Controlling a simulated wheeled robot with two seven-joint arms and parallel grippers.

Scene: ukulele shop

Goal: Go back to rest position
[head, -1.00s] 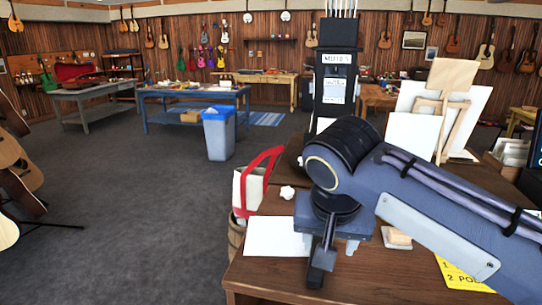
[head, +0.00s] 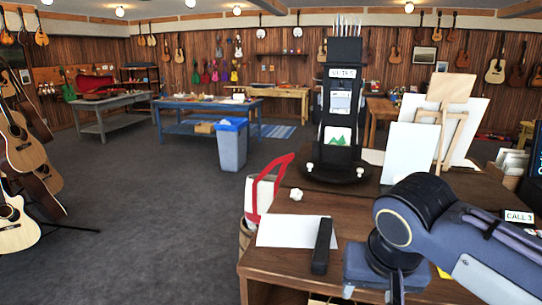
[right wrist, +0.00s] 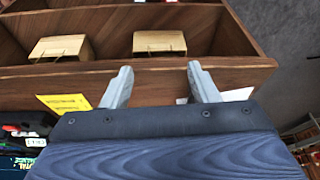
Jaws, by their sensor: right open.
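My right gripper (head: 375,292) hangs at the front edge of the brown wooden desk (head: 285,265), at the bottom of the head view. Its arm comes in from the right. In the right wrist view its two grey fingers (right wrist: 160,78) are apart with nothing between them. My left gripper is not in view.
A black object (head: 322,247) and a white sheet (head: 290,231) lie on the desk. A black rack (head: 340,105) and small easel (head: 440,125) stand behind. The right wrist view shows an open wooden compartment (right wrist: 110,72) with two small boxes.

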